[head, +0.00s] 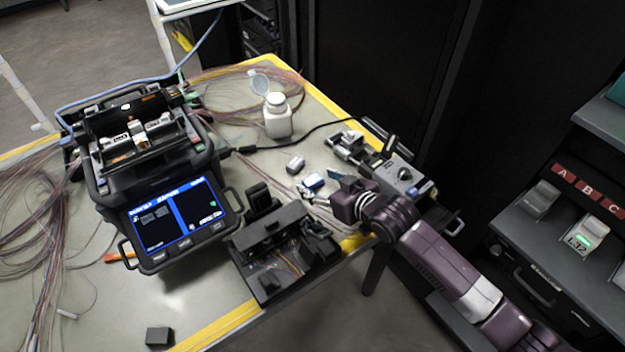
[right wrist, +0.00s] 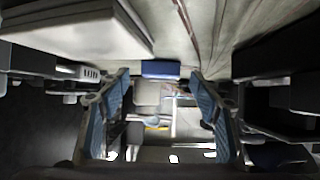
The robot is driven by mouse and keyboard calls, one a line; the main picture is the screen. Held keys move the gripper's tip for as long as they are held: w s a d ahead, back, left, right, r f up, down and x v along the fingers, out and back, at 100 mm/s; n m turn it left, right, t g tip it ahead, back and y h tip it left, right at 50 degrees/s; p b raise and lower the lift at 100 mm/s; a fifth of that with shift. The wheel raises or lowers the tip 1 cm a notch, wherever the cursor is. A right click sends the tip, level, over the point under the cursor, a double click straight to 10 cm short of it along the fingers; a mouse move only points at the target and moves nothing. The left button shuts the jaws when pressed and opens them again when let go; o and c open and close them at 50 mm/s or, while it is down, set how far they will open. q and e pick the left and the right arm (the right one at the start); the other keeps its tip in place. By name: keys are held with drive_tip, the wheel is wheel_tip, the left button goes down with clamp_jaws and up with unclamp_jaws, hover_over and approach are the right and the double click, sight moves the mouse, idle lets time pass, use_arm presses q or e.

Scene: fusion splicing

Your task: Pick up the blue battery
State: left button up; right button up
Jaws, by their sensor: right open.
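The blue battery (head: 313,182) is a small blue block with a pale part. It lies on the table just left of my right gripper in the head view. My right gripper (head: 335,179) is open and low over the table, its arm coming in from the lower right. In the right wrist view the blue battery (right wrist: 160,69) shows just beyond the blue-padded fingertips (right wrist: 159,78), centred in the gap between them. I see no contact between fingers and battery. My left gripper is in neither view.
A small grey-white block (head: 295,163) lies near the battery. A grey device (head: 398,177) stands behind my gripper, and an open black box (head: 285,250) stands in front. The splicer (head: 150,170) and a white bottle (head: 277,118) are further left. A labelled rack (head: 590,200) stands right.

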drive_tip(key=shift+x, duration=0.9)
drive_tip(key=c, duration=1.3)
drive_tip(key=shift+r, duration=0.2)
